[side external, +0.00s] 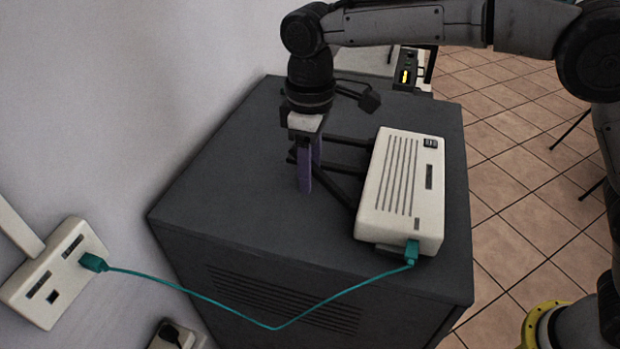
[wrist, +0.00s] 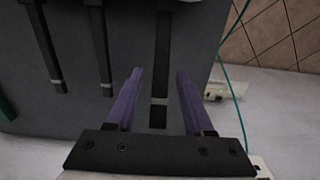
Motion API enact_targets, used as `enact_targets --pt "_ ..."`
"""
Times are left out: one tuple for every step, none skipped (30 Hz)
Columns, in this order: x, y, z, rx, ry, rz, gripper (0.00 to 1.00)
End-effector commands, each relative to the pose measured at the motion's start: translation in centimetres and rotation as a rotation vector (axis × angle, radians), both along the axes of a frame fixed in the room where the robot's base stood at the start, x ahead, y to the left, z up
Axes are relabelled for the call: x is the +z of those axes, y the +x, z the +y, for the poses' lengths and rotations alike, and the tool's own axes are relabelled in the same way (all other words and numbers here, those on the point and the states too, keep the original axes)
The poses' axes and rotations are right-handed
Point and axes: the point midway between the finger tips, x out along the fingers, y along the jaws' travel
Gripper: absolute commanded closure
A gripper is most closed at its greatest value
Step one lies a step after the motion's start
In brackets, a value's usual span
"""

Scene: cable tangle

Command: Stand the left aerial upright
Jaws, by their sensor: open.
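The white router (side external: 402,190) lies on the dark cabinet top. Several thin black aerials reach out from its long left side, low over the cabinet; one back aerial (side external: 347,141) shows clearly. In the wrist view, three aerials lie roughly parallel, each with a pale band near its tip: one at far left (wrist: 42,48), a middle one (wrist: 99,50) and a rightmost one (wrist: 162,60). My gripper (wrist: 159,76) has purple fingers, open, one on each side of the rightmost aerial, with visible gaps. In the side view my gripper (side external: 308,186) points down and partly hides the aerial tips.
A teal cable (side external: 275,327) runs from the router's near end to a wall socket box (side external: 52,275), hanging in front of the cabinet. A black plug-like piece (side external: 362,97) is behind my gripper. The wall is at left; the cabinet top (side external: 235,190) left of my gripper is clear.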

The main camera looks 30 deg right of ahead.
Motion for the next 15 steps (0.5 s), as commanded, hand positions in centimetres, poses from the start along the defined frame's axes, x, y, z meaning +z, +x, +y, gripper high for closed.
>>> enact_targets --pt "-0.8 0.0 0.0 0.0 -0.001 0.002 0.47" --pt "-1.2 0.0 0.0 0.0 -0.001 0.003 0.47" --pt "-1.6 0.0 0.0 0.0 -0.001 0.002 0.47" --pt "-1.9 0.0 0.0 0.0 -0.001 0.002 0.47" --pt "-2.1 0.0 0.0 0.0 -0.001 0.001 0.47" --pt "-2.4 0.0 0.0 0.0 0.0 0.0 0.47" --pt "-2.5 0.0 0.0 0.0 0.0 0.0 0.47" --pt "-2.7 0.0 0.0 0.0 0.0 0.0 0.47" --pt "-2.8 0.0 0.0 0.0 0.0 0.0 0.47" --pt "-2.8 0.0 0.0 0.0 0.0 0.0 0.47" --pt "-2.9 0.0 0.0 0.0 0.0 0.0 0.47" --pt "-2.9 0.0 0.0 0.0 0.0 0.0 0.47" --pt "-2.9 0.0 0.0 0.0 0.0 0.0 0.47" --pt "-2.9 0.0 0.0 0.0 0.0 0.0 0.47" --pt "-2.9 0.0 0.0 0.0 0.0 0.0 0.47"
